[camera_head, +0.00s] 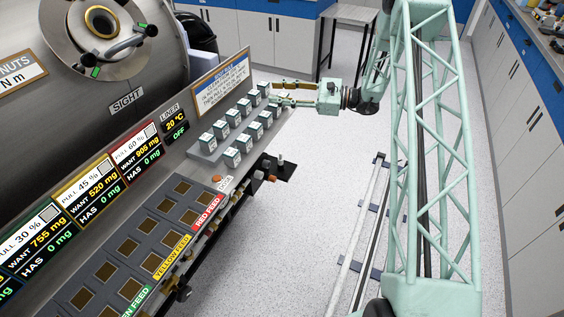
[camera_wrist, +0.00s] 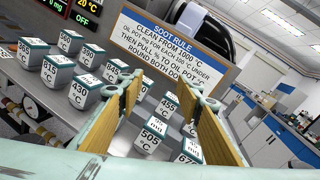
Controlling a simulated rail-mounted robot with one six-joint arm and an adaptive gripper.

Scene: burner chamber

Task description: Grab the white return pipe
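No thing in either view is clearly a white return pipe. A small pale upright piece (camera_head: 281,160) stands on a dark plate off the console's right edge in the head view, and I cannot tell whether it is the pipe. My gripper (camera_head: 285,93) is open at the far end of the rows of labelled pots. In the wrist view, its two gold-faced fingers (camera_wrist: 165,110) stand wide apart. White and teal pots, among them the one marked 505 (camera_wrist: 152,136), show between and beyond the fingers. I see nothing held.
Several pots stand on a grey rack (camera_head: 208,155) before the soot rule sign (camera_head: 222,82). Feed trays (camera_head: 150,232) and lit displays line the console. A large metal drum (camera_head: 60,110) stands behind.

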